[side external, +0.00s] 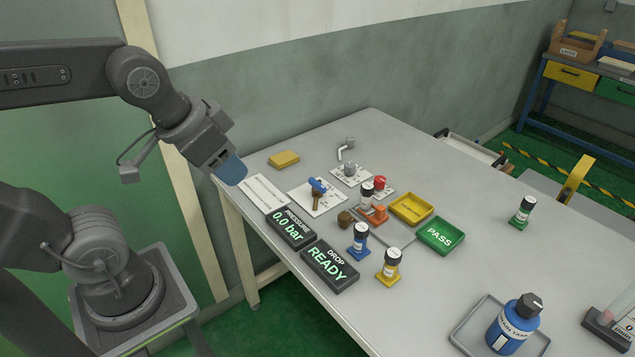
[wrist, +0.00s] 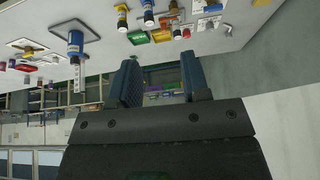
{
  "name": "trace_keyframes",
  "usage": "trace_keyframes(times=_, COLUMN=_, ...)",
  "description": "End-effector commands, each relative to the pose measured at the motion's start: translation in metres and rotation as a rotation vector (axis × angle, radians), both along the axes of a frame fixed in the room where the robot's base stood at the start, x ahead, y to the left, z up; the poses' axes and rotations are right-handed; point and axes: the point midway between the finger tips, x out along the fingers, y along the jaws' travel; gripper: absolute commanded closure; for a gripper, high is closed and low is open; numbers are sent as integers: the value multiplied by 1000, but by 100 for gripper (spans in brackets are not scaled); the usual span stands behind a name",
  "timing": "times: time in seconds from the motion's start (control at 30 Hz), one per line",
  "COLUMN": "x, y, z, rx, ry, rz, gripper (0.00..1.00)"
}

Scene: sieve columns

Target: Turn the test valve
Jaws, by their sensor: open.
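The test valve (side external: 315,193) looks like a brass body with a blue handle, standing on a white printed plate (side external: 328,204) near the table's left side. My gripper (side external: 236,173) has blue fingers and is left of the valve, apart from it, near the table's left corner. In the wrist view my gripper (wrist: 161,82) is open, with nothing between the fingers. The pressure display (side external: 289,229) reads 0.0 bar, and the drop display (side external: 330,266) reads READY. I cannot make out the valve surely in the wrist view.
A yellow block (side external: 284,159) lies behind the valve. A grey knob (side external: 350,170) and a red button (side external: 379,182) are to its right. Capped blue (side external: 359,242) and yellow (side external: 389,268) columns stand in front. A yellow tray (side external: 427,198), a green PASS tray (side external: 457,233) and a blue bottle (side external: 518,316) are further right.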

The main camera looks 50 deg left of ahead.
Motion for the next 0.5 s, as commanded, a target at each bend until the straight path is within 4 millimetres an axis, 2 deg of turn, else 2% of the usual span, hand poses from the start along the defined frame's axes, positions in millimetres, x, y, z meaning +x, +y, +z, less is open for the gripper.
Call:
trace_keyframes(times=0.17, x=43, y=11, z=12, rx=96, ry=72, rz=-163, gripper=57)
trace_keyframes(times=0.27, x=79, y=22, z=15, rx=164, ry=124, rz=-304, gripper=57)
trace_keyframes(times=0.37, x=115, y=35, z=13, rx=222, ry=175, rz=-451, gripper=57)
trace_keyframes(times=0.5, x=166, y=57, z=-1, rx=286, ry=244, rz=-662, gripper=57)
